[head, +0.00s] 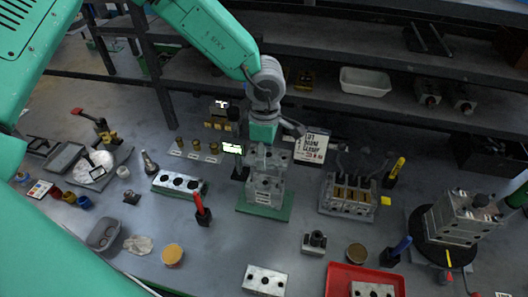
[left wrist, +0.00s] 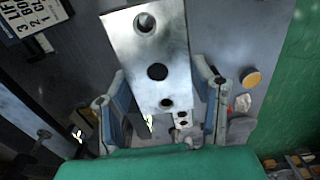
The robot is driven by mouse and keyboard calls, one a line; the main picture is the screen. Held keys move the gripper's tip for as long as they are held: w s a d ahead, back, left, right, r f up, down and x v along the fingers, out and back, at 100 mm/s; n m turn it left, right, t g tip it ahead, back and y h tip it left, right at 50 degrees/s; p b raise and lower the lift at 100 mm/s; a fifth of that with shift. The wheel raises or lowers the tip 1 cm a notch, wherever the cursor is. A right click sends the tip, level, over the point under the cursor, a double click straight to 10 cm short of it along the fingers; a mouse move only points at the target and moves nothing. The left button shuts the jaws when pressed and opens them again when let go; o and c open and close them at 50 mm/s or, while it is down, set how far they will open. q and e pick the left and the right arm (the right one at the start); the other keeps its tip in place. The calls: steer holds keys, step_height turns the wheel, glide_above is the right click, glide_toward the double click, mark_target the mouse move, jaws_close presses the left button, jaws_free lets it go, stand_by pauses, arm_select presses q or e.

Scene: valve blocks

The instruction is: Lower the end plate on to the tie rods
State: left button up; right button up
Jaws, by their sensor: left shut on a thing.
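My left gripper (head: 268,146) is shut on the end plate (head: 267,158), a grey metal plate with round holes. In the left wrist view the end plate (left wrist: 157,45) lies between the two fingers of the gripper (left wrist: 160,105). In the head view the plate is over the grey valve block stack (head: 265,188), which stands on a green base (head: 265,210). The tie rods cannot be made out, and I cannot tell whether the plate touches the stack. My right gripper does not show.
A holed block (head: 180,184) lies left of the stack, near a red-handled tool (head: 201,210). A valve block with brass parts (head: 348,195) stands to the right. A red tray (head: 337,275) is in front. A large block (head: 460,219) sits on a black round stand at right.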

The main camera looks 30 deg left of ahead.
mark_target(265, 183)
arm_select(q)
steer(key=shift+f, duration=0.1)
steer(key=shift+a+f, duration=0.3)
steer(key=shift+f, duration=0.2)
steer(key=shift+f+b, duration=0.15)
steer(key=shift+b, duration=0.15)
steer(key=shift+d+f, duration=0.15)
steer(key=shift+f, duration=0.05)
steer(key=shift+d+f+b, duration=0.1)
steer(key=shift+f+b, duration=1.75)
steer(key=shift+f, duration=2.3)
steer(key=o, duration=1.5)
steer(key=shift+d, duration=0.15)
